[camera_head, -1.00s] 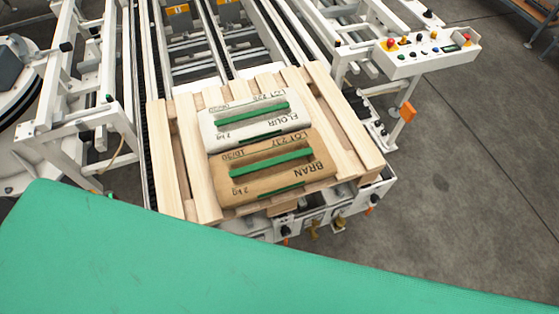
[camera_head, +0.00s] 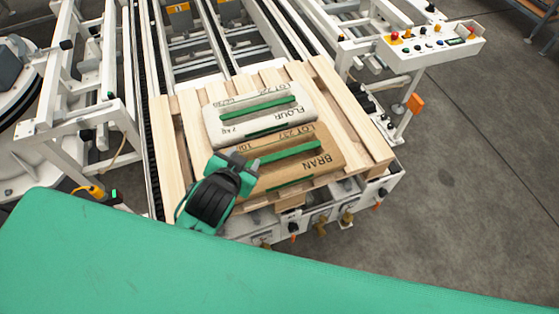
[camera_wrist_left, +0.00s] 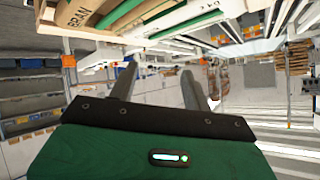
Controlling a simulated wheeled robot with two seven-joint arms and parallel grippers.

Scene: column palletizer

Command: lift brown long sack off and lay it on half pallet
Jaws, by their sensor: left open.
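The brown long sack (camera_head: 334,152), marked BRAN, lies flat on a wooden pallet (camera_head: 169,150), in front of a white sack. A green strip handle runs along its top. Its near left end is partly hidden by my left gripper (camera_head: 246,162). That gripper is open, at the sack's left end, with nothing between its fingers; I cannot tell whether it touches the sack. In the left wrist view the open fingers (camera_wrist_left: 158,86) point away from me, and the sack's BRAN end (camera_wrist_left: 84,10) shows at the top left. I cannot tell whether this pallet is the half pallet. My right gripper is out of view.
The white FLOUR sack (camera_head: 215,126) lies directly behind the brown one. The pallet sits at the end of a white-framed conveyor (camera_head: 215,60). A control box (camera_head: 432,48) with buttons stands at the right. Grey floor (camera_head: 480,180) is open to the right.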

